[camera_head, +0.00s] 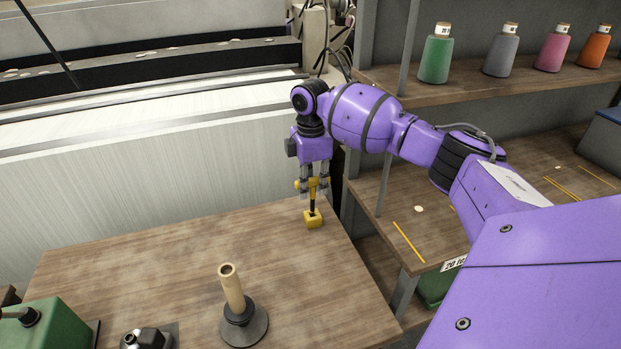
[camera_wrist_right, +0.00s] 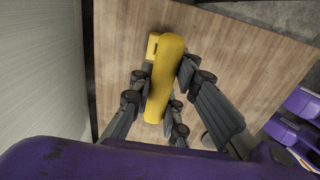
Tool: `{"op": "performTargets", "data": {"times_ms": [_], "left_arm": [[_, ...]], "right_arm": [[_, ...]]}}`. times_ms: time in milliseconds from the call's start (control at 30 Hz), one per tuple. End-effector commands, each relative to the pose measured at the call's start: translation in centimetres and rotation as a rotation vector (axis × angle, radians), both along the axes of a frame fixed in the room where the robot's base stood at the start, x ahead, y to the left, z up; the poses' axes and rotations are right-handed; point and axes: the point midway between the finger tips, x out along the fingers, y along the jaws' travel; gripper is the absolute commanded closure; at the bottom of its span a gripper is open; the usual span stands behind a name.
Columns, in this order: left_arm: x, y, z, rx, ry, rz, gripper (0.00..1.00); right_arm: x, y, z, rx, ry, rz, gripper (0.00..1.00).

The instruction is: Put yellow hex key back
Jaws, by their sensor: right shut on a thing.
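The yellow hex key (camera_head: 313,201) is in my right gripper (camera_head: 314,188), with its yellow handle between the fingers and its dark shaft pointing down. A yellow block (camera_head: 313,221) stands on the wooden table right under the shaft. The shaft's lower end meets the top of the block in the head view; whether it is inside a hole cannot be told. In the right wrist view, the handle (camera_wrist_right: 167,75) lies between the gripper's fingers (camera_wrist_right: 158,104). Part of the yellow block (camera_wrist_right: 152,46) shows behind it, and the shaft is hidden. My left gripper is not in view.
The wooden table (camera_head: 150,270) has clear room around the block, which sits near its far right corner. A wooden peg on a grey base (camera_head: 238,309) stands nearer. A green box (camera_head: 45,328) is at the left. A shelf with thread cones (camera_head: 437,55) is at the right.

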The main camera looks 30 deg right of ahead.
Motion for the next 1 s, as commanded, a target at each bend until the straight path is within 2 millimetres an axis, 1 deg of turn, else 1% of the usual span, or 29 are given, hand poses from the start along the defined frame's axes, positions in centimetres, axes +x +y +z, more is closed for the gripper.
{"op": "performTargets", "data": {"times_ms": [200,567,1000], "left_arm": [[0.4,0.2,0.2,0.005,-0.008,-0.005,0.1],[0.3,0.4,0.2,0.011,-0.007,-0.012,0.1],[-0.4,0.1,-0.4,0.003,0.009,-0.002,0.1]], "right_arm": [[0.0,0.0,0.1,0.0,-0.002,0.0,1.0],[0.0,0.0,0.0,0.0,-0.001,0.0,1.0],[0.0,0.0,-2.1,0.0,0.001,0.0,1.0]]}}
